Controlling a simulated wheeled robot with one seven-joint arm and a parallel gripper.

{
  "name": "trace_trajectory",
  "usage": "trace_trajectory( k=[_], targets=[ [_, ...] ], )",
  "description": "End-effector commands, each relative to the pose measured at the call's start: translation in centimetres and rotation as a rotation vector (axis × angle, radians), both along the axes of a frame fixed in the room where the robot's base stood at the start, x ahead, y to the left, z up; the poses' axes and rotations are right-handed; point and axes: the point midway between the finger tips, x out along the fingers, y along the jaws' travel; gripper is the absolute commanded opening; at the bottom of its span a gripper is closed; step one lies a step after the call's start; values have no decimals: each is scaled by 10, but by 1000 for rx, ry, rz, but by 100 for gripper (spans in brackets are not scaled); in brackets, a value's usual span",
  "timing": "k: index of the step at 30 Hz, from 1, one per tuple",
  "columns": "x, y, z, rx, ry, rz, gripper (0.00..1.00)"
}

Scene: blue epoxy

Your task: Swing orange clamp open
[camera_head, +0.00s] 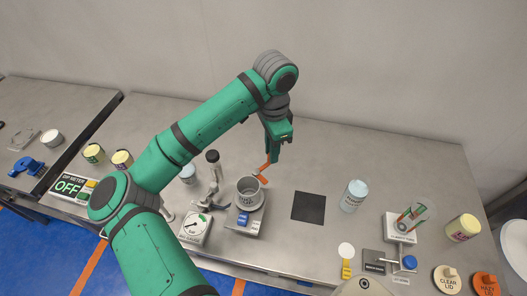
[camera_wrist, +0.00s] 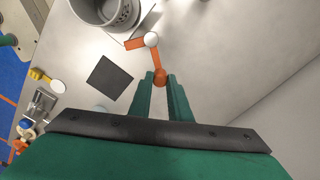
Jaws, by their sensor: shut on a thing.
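The orange clamp (camera_head: 264,170) stands at the back right side of the grey pot (camera_head: 250,190). In the wrist view the clamp (camera_wrist: 137,43) is an orange arm with a pale round cap, and its orange knob end lies between my fingertips. My gripper (camera_wrist: 160,82) is shut on that end. In the head view my gripper (camera_head: 271,157) reaches down behind the pot, and its fingers partly hide the clamp. The pot (camera_wrist: 107,12) is cut off by the top edge of the wrist view. The clamp's far end is close to the pot's rim; I cannot tell whether it touches.
A pale blue jar (camera_head: 353,195) stands beyond the mat. The wall rises behind the table.

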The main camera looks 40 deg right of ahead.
Motion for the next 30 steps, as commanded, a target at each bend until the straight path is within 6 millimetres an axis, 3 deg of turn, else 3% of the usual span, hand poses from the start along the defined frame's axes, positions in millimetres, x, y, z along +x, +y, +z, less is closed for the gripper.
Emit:
trace_trajectory(
  k=[14,15,17,26,30],
  targets=[
    [-2,-3,-1,3,1,3,0],
    [-2,-3,-1,3,1,3,27],
    [-2,-3,-1,3,1,3,36],
    [-1,-2,1,0,1,5,36],
    [-1,-3,12,0,0,4,36]
  ],
)
